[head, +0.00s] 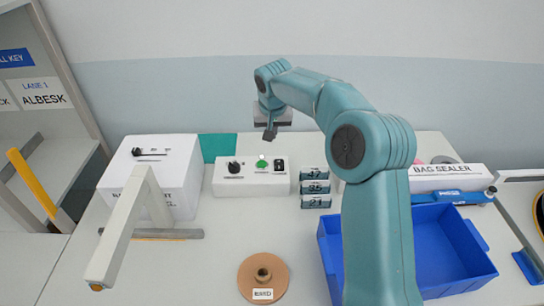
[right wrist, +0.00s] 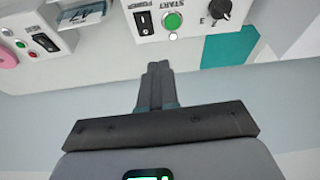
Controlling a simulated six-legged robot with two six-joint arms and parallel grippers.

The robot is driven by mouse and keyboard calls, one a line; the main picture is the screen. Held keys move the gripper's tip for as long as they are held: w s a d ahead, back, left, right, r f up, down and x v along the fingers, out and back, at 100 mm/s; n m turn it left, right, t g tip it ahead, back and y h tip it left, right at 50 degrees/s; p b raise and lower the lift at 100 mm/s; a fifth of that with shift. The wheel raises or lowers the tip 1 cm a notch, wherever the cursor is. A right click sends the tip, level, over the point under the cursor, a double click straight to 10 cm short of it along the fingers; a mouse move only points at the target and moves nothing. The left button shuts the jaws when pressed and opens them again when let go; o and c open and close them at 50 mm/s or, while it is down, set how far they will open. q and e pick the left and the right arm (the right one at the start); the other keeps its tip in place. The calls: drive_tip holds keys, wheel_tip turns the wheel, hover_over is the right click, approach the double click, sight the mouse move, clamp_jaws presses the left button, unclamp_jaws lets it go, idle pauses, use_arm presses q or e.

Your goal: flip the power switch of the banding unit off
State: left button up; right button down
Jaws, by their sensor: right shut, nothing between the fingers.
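A white control box (head: 252,180) stands on the table in the head view. On it are a black knob (head: 235,167), a green button (head: 262,163) and a black rocker switch (head: 280,165). In the right wrist view the switch (right wrist: 143,22), marked POWER, sits beside the green START button (right wrist: 172,20); its position is hard to tell. My right gripper (head: 270,132) is above and behind the box. Its fingers (right wrist: 158,68) are shut, empty and apart from the switch. My left gripper is not in view.
A white machine (head: 150,175) with a slider and a pale bar (head: 125,225) stands left. Numbered blocks (head: 315,187), a blue bin (head: 440,235) and a bag sealer (head: 445,172) are right. A brown roll (head: 262,278) lies in front. A second switch (right wrist: 43,42) shows in the wrist view.

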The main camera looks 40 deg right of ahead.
sight(280, 161)
drive_tip(key=d, duration=0.1)
drive_tip(key=s+d, duration=0.1)
drive_tip(key=shift+s+d+f+m, duration=0.1)
drive_tip(key=shift+s+d+m, duration=0.05)
drive_tip(key=shift+d+m, duration=0.2)
drive_tip(key=p+x, duration=0.1)
drive_tip(key=x, duration=0.3)
drive_tip(key=p+x, duration=0.1)
drive_tip(key=x, duration=0.4)
drive_tip(key=p+x, duration=0.1)
drive_tip(key=x, duration=0.3)
drive_tip(key=shift+s+a+f, duration=0.15)
drive_tip(key=shift+s+f, duration=0.2)
drive_tip(key=shift+f, duration=0.3)
